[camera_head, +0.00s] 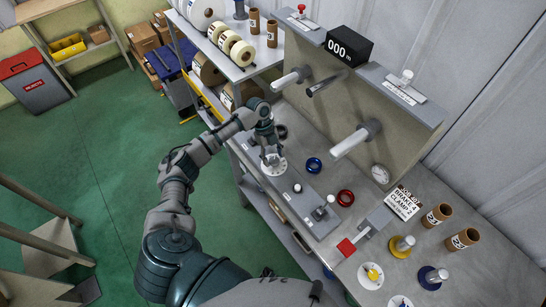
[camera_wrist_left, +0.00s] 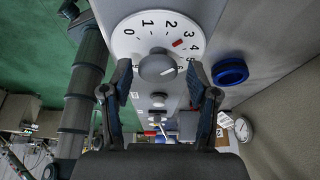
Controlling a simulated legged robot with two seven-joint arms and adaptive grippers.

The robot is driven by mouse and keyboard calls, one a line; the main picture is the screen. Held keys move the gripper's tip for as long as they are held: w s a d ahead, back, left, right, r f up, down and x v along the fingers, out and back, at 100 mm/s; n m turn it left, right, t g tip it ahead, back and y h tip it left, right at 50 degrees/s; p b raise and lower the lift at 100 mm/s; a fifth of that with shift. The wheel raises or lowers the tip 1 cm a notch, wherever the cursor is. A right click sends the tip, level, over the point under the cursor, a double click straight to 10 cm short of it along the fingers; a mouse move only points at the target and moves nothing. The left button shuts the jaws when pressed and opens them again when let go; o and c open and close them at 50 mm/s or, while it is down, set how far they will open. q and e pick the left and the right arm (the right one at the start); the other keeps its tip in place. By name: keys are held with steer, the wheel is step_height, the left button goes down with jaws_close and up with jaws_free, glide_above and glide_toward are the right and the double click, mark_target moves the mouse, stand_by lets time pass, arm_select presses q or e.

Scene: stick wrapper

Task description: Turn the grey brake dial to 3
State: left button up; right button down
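The grey brake dial (camera_wrist_left: 157,68) is a round grey knob on a white number disc (camera_wrist_left: 127,43). The disc's numbers run from 0 at left over the top to 5 at right. A red mark (camera_wrist_left: 178,43) lies just inside the 3. A short pale line shows on the knob's right side; I cannot tell exactly which number it points at. My left gripper (camera_wrist_left: 160,88) is open, with one finger on each side of the knob; contact is not clear. In the head view my left gripper (camera_head: 270,153) is over the disc (camera_head: 276,168). My right gripper is out of view.
A blue ring (camera_head: 314,165) lies right of the dial, and a red ring (camera_head: 345,198) lies farther right. A small lever (camera_head: 319,213) stands nearer on the same grey panel. The upright machine wall (camera_head: 350,110) with rollers stands behind. A card (camera_head: 403,202) reads "BRAKE 4, CLAMP 2".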

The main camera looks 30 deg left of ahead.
arm_select(q)
steer(key=shift+f, duration=0.1)
steer(key=v, duration=1.2)
steer(key=shift+f, duration=0.1)
